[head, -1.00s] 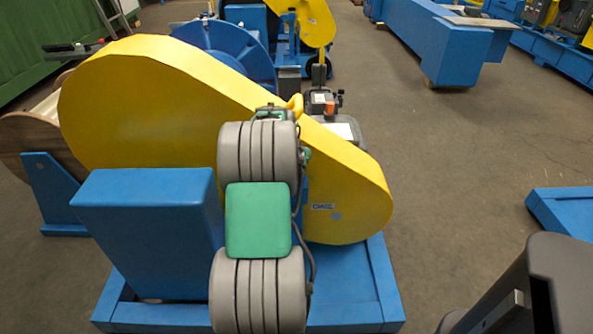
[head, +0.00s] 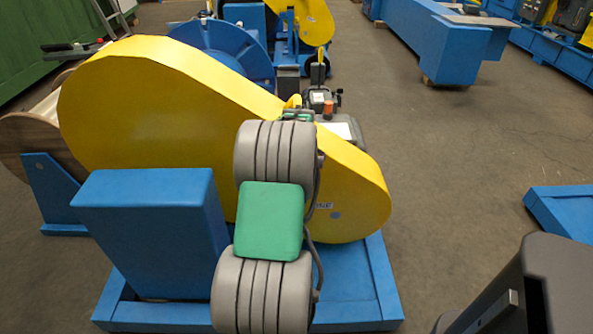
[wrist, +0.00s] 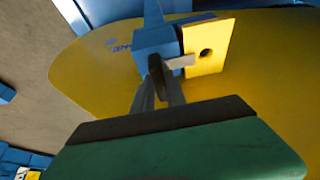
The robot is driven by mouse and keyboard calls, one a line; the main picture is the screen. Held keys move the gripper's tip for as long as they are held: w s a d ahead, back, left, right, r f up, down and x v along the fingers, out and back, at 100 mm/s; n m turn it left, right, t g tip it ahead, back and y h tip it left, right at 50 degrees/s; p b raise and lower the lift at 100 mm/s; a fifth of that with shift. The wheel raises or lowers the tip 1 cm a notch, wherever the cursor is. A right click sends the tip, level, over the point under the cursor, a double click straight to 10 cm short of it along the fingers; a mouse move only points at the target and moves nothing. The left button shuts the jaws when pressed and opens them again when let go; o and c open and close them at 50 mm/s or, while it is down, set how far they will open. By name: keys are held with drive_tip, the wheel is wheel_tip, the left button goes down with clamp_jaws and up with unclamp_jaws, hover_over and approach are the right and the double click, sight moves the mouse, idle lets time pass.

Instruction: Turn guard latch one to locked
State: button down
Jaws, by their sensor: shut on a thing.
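In the wrist view the dark rounded handle of a latch (wrist: 157,74) sits in front of a blue block (wrist: 153,43). A pale flat tab (wrist: 181,62) reaches from it toward a yellow plate with a hole (wrist: 207,46). My gripper (wrist: 158,92) is shut on the handle, with its grey fingers on either side. The large yellow guard (head: 150,110) stands upright in the head view and shows behind the latch in the wrist view (wrist: 270,60). In the head view my arm hides the latch and the gripper's fingers. No latch label is readable.
A blue box (head: 150,235) stands left of my arm on a blue base frame (head: 365,313). A wooden reel (head: 30,150) is at the far left. A blue beam (head: 440,45) lies at the back right. The floor to the right is mostly clear.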

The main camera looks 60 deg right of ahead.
drive_tip(key=c, duration=1.4)
unclamp_jaws()
drive_tip(key=shift+o, duration=0.2)
drive_tip(key=p+v, duration=0.1)
drive_tip(key=v, duration=0.6)
drive_tip(key=shift+s+a+r, duration=0.15)
drive_tip(key=shift+r, duration=0.2)
